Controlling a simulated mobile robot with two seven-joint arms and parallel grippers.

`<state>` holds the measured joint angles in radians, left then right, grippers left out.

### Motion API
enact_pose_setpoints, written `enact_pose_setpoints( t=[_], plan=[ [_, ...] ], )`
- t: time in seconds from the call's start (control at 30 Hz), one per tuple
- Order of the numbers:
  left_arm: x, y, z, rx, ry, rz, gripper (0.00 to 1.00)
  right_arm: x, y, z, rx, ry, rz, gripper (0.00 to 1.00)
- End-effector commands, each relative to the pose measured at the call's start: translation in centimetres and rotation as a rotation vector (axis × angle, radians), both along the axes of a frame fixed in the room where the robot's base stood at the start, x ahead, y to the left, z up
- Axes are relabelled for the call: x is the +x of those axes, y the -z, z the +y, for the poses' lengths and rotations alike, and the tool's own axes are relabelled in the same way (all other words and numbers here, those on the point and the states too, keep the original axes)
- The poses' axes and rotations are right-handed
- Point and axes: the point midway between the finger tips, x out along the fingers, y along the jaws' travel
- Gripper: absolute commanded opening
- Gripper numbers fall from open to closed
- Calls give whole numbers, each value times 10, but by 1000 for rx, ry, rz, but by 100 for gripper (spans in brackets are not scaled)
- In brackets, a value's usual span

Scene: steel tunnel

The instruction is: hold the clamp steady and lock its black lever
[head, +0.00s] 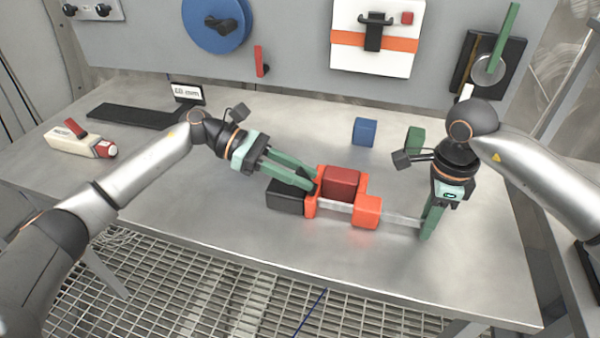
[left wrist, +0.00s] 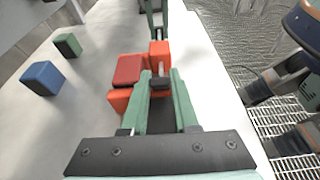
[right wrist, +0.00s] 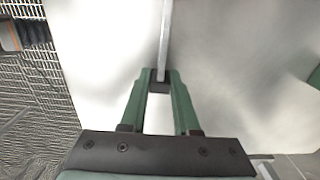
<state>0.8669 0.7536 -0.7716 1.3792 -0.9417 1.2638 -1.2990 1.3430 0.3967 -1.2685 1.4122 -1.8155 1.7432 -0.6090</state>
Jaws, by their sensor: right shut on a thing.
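The clamp has an orange fixed jaw (head: 310,204), an orange sliding jaw (head: 367,211), a steel bar (head: 402,221) and a black grip (head: 287,197). A dark red block (head: 341,183) sits between its jaws. My left gripper (head: 312,183) is at the fixed jaw, above the black grip. In the left wrist view its fingertips (left wrist: 161,75) are slightly apart with a small black part between them; whether they grip it is unclear. The black lever is not clearly told apart from the fingers. My right gripper (head: 428,232) is shut on the bar's far end, also seen in its wrist view (right wrist: 160,78).
A blue block (head: 364,132) and a green block (head: 414,140) stand behind the clamp. A red and white tool (head: 80,140) and a black strip (head: 135,116) lie at left. The table (head: 240,265) is clear in front; grating lies beyond its front edge.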

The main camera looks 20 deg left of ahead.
Motion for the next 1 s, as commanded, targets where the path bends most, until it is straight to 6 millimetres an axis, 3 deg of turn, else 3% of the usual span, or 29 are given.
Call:
enact_pose_setpoints(
  t=[0.03,0.23,0.57,0.67,1.0],
  plan=[
    [0,0,-1,-1,1,-1,34,0,0,1,4,-2,0,0],
    [0,0,0,1,0,0,56,0,0,1,4,-2,0,0],
    [0,-1,4,3,-1,0,57,0,0,1,4,-2,0,0],
    [1,-5,15,2,-4,0,57,0,0,1,4,-1,0,0],
    [1,-28,81,3,-5,-1,57,0,0,1,3,-1,0,0]
  ],
)
